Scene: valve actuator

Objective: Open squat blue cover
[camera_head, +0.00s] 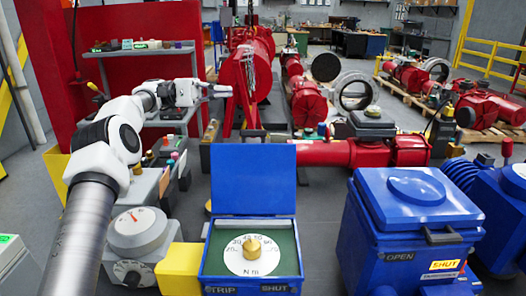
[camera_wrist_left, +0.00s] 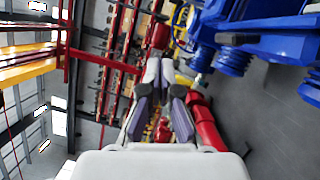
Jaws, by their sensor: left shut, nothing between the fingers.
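A low blue box (camera_head: 204,262) stands at the front centre. Its flat blue cover (camera_head: 253,180) is raised upright at the back, showing a white dial (camera_head: 250,255) with a brass knob. A taller blue housing (camera_head: 410,235) to the right has its lid (camera_head: 415,187) down, with a round raised cap and a dark handle at its front. I cannot tell for certain which one the task names. My left gripper (camera_head: 220,91) is shut and empty, up and behind the low box, away from both covers. Its fingers (camera_wrist_left: 160,85) also show in the left wrist view. My right gripper is out of view.
A grey gauge unit (camera_head: 138,235) and a yellow block (camera_head: 180,268) stand left of the low box. Another blue ribbed unit (camera_head: 500,205) is at the far right. Red pipework (camera_head: 350,152) runs behind. Grey floor shows between the two blue boxes.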

